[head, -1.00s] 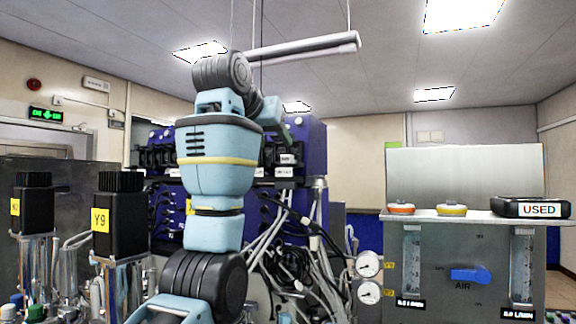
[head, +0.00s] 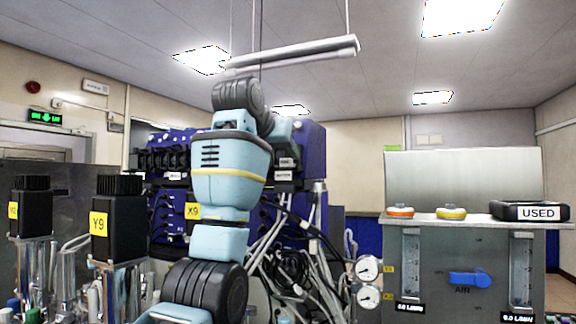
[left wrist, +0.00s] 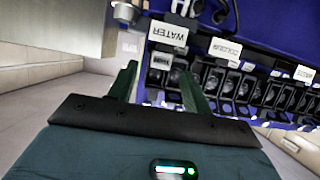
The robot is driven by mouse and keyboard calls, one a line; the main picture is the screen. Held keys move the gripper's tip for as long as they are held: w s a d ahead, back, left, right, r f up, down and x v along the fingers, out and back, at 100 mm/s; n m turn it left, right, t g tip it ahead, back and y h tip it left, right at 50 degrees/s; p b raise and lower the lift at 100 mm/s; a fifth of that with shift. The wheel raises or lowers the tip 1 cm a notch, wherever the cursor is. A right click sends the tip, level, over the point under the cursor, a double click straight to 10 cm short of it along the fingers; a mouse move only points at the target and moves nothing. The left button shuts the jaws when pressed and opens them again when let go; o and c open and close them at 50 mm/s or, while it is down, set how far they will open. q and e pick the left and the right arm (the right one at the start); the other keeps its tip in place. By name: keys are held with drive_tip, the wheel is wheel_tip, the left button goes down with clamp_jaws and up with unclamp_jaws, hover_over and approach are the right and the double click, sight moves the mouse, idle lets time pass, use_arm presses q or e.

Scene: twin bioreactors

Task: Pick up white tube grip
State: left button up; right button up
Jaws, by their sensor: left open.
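My left gripper (left wrist: 157,76) is open in the left wrist view, with two green fingers apart and nothing clearly held between them. Past the fingertips is a row of black fittings (left wrist: 215,85) on a blue unit, with labels such as WATER (left wrist: 167,33). A small whitish piece (left wrist: 160,62) shows between the fingertips, but I cannot tell whether it is the white tube grip. In the head view my left arm rises in front of the blue unit (head: 305,150), and the fingers are hidden behind it. My right gripper is not in view.
Black-topped units labelled Y9 (head: 117,220) stand at the left. Loose tubes and cables (head: 290,265) hang below the blue unit. A steel panel (head: 440,255) with gauges and a USED tray (head: 530,211) is at the right. A lamp bar (head: 295,52) hangs above.

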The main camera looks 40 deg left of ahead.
use_arm(q)
drive_tip(key=x, duration=0.2)
drive_tip(key=shift+w+a+f, duration=0.1)
drive_tip(key=shift+w+f, duration=0.05)
drive_tip(key=shift+w, duration=0.15)
drive_tip(key=shift+s, duration=0.1)
drive_tip(key=shift+c, duration=0.6)
drive_tip(key=c, duration=0.9)
drive_tip(key=shift+c, duration=0.2)
